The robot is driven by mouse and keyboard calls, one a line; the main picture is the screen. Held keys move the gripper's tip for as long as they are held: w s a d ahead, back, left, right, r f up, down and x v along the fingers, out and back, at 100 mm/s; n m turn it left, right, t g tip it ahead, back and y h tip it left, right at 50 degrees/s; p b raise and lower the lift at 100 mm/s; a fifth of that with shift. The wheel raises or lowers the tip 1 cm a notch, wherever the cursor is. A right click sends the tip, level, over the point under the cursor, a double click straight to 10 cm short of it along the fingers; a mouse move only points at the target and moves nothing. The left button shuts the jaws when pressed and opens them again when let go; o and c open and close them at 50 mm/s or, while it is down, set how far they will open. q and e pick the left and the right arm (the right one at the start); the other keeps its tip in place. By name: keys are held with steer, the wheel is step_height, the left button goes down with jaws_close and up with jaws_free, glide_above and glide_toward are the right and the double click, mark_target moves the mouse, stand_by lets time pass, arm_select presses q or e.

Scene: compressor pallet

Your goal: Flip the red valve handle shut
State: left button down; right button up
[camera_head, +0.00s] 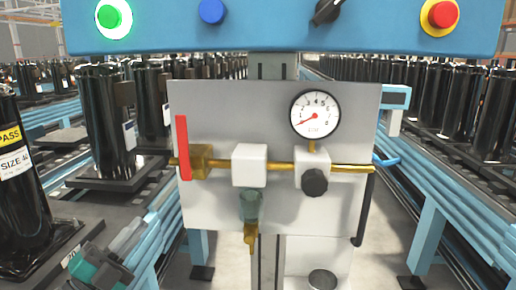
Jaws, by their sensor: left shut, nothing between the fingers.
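The red valve handle (183,148) stands upright at the left end of the grey panel (225,108). It is crosswise to the horizontal brass pipe (280,166) and sits at the brass valve body (203,161). My left gripper (132,232) is low at the left, below and left of the handle and apart from it. Its grey fingers point up and to the right, and it is shut and empty. My right gripper is not in view.
A pressure gauge (315,114) and a black knob (314,182) are on the panel's right. A teal-bowled filter (251,205) hangs below the pipe. A blue button box (280,30) spans the top. Black cylinders (105,122) stand at the left.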

arm_select(q)
steer(key=s+d+f+n+g+y+p, duration=0.1)
steer(key=s+d+f+n+g+y, duration=0.2)
steer(key=s+f+n, duration=0.6)
steer(key=s+d+f+n+g+y+p, duration=0.2)
steer(key=s+f+n+g+y, duration=0.4)
steer(key=f, duration=1.1)
steer(key=s+n+y, duration=0.2)
steer(key=s+n, duration=0.1)
steer(key=shift+d, duration=0.4)
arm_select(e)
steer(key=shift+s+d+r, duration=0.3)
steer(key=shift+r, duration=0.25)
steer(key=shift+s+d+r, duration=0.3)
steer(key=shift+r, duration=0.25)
